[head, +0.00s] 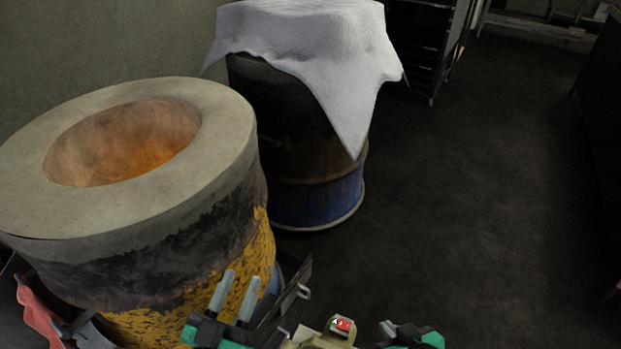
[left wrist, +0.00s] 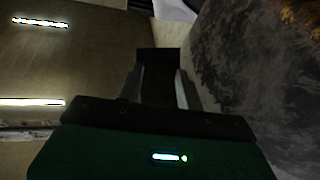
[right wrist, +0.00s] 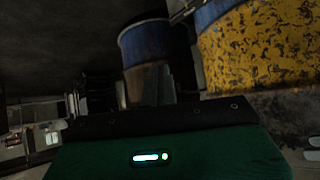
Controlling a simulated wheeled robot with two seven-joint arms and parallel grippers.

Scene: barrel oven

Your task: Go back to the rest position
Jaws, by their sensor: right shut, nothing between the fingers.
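My left gripper (head: 240,277) is at the bottom of the head view, in front of the near barrel oven. Its two grey fingers are apart with nothing between them, and they also show apart in the left wrist view (left wrist: 159,78). My right gripper (head: 388,327) is at the bottom edge, further right, low and away from the barrels. The near barrel oven (head: 225,140) has a thick pale rim, a glowing orange opening and flaking yellow paint. Neither gripper holds anything.
A second, blue-and-rust barrel (head: 318,205) stands behind, draped with a white cloth (head: 310,40). A dark metal bracket (head: 290,290) is beside the left gripper. A red item (head: 38,318) is at bottom left. A dark rack (head: 428,45) stands behind. The floor (head: 470,190) to the right is clear.

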